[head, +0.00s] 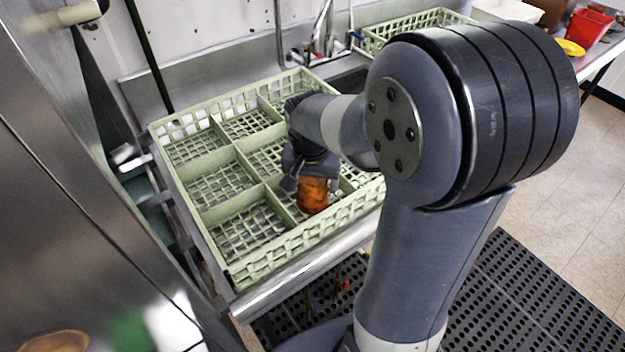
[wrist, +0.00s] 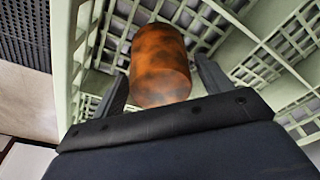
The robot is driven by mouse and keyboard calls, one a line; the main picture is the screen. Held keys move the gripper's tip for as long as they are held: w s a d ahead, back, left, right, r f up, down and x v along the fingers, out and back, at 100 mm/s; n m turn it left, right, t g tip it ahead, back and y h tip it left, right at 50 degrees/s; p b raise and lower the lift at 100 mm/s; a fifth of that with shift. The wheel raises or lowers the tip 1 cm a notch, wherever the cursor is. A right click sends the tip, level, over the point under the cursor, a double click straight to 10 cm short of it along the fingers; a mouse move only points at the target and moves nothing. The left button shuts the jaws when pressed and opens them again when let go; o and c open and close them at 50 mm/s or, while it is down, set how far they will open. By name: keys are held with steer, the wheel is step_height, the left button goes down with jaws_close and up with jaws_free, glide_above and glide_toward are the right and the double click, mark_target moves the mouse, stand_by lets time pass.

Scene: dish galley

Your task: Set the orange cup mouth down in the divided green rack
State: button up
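The orange cup (head: 313,196) is mottled with darker patches and stands roughly upright in the divided green rack (head: 255,267), in the front row's middle compartment. In the wrist view the cup (wrist: 161,70) shows a closed, rounded end toward my gripper, so its mouth appears to face down. Its lower edge is not clear, so I cannot tell exactly how it rests. My gripper (head: 311,178) points down over the cup. In the wrist view its fingers (wrist: 160,82) stand on either side of the cup, with a narrow gap at each side.
The other rack compartments in view look empty; my arm hides some on the right. A tap (head: 322,30) stands behind the rack. Another green rack (head: 415,27), a red container (head: 588,27) and a yellow item (head: 570,47) are farther back. A metal cabinet is close on the left.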

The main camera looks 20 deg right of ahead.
steer(key=shift+o, duration=0.7)
steer(key=shift+r, duration=0.3)
step_height(320, 180, up, 12)
steer(key=s, duration=0.1)
steer(key=shift+s+a+f+p, duration=0.2)
steer(key=shift+s+a+p, duration=0.1)
steer(key=shift+a, duration=0.1)
steer(key=f, duration=0.4)
steer(key=w+f, duration=0.1)
steer(key=f, duration=0.7)
steer(key=shift+w+d+f, duration=0.1)
steer(key=shift+w+d, duration=0.15)
steer(key=shift+d, duration=0.15)
steer(key=shift+r, duration=1.65)
